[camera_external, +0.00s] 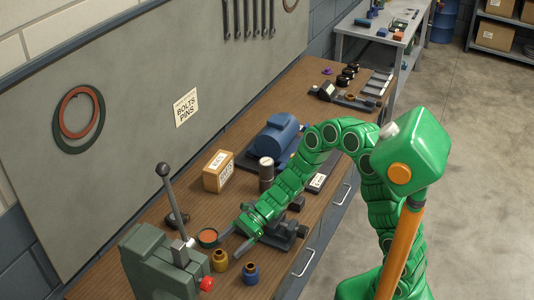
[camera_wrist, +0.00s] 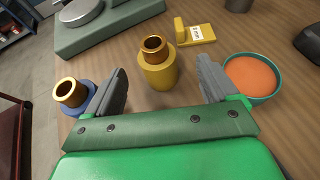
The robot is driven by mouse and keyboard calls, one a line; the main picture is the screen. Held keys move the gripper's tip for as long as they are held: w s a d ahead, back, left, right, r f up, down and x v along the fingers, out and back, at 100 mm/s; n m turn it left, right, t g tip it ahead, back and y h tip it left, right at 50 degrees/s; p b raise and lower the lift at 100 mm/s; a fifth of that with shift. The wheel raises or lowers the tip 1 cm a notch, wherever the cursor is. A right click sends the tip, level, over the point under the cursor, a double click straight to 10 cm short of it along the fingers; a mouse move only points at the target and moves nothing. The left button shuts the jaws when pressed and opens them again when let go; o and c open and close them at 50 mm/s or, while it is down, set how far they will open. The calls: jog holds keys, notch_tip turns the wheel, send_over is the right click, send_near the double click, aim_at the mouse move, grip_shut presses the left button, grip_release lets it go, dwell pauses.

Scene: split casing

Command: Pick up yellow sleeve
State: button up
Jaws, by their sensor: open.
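The yellow sleeve (camera_wrist: 158,76) stands upright on the wooden bench, with a copper-coloured ring at its top. In the wrist view it is centred ahead of my gripper (camera_wrist: 162,70), framed by the two spread fingers. My gripper is open and empty; I cannot tell whether the fingertips reach either side of the sleeve. In the external view the yellow sleeve (camera_external: 220,261) stands near the bench's front end, just beyond my gripper (camera_external: 234,241).
A blue sleeve (camera_wrist: 72,96) stands close to the left finger. A teal dish with orange contents (camera_wrist: 252,76) sits by the right finger. A yellow block with a label (camera_wrist: 195,35) and a green-grey machine base (camera_wrist: 105,28) lie beyond. A green lever press (camera_external: 160,262) stands at the bench end.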

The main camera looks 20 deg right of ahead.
aim_at(220, 257)
jog(key=x, duration=0.5)
jog(key=shift+s+d, duration=0.15)
jog(key=shift+s, duration=0.15)
jog(key=shift+s+a+f, duration=0.2)
jog(key=shift+a+f, duration=0.05)
jog(key=shift+a, duration=0.4)
grip_shut()
